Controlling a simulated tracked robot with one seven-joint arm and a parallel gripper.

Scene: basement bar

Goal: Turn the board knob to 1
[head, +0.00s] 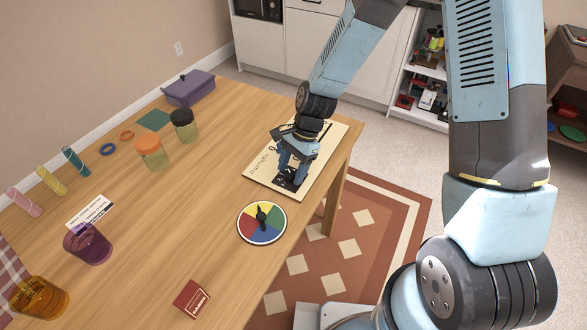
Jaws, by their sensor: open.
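A cream board (322,165) with dark lettering along its left side lies flat near the right edge of the wooden table. My gripper (287,182) points down over the front part of this board, with its fingers low near a black patch on it. The fingers are open. The knob and its number marks are mostly hidden behind the gripper, so I cannot tell where the knob points or whether the fingers touch it.
A coloured spinner disc (262,222) with a black pointer lies just in front of the board. A dark red box (191,299), jars (152,152), cups (87,244) and a purple case (189,88) stand elsewhere on the table. The table middle (190,205) is clear.

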